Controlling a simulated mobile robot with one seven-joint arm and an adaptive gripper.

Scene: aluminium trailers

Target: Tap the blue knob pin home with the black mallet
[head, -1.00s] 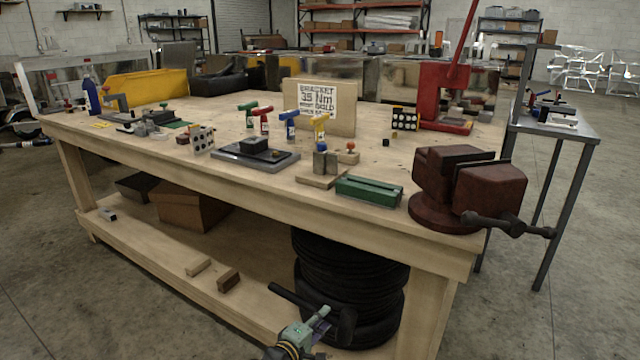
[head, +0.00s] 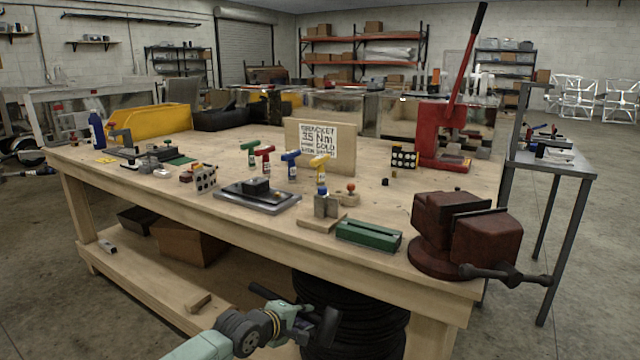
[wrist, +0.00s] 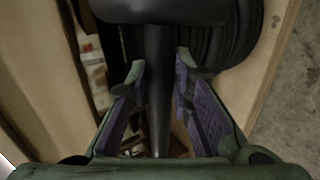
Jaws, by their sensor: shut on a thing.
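My gripper (head: 288,320) is low in front of the workbench, beside the stack of black tyres. It is shut around the handle of the black mallet (head: 322,334). In the wrist view, the mallet's dark handle (wrist: 159,85) runs between the purple-padded fingers (wrist: 160,105), with its black head at the top edge. On the bench, a small blue spot (head: 321,190) shows at the top of a grey metal block (head: 327,207) on a wooden base; it may be the blue knob pin, but it is too small to be sure. The mallet is well below and apart from it.
A red-knobbed piece (head: 351,188) stands beside the block. Green (head: 248,148), red, blue and yellow-topped tools stand behind. A green box (head: 368,236) and a dark red vise (head: 465,240) are at the front right. The bench edge (head: 270,232) lies above my gripper.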

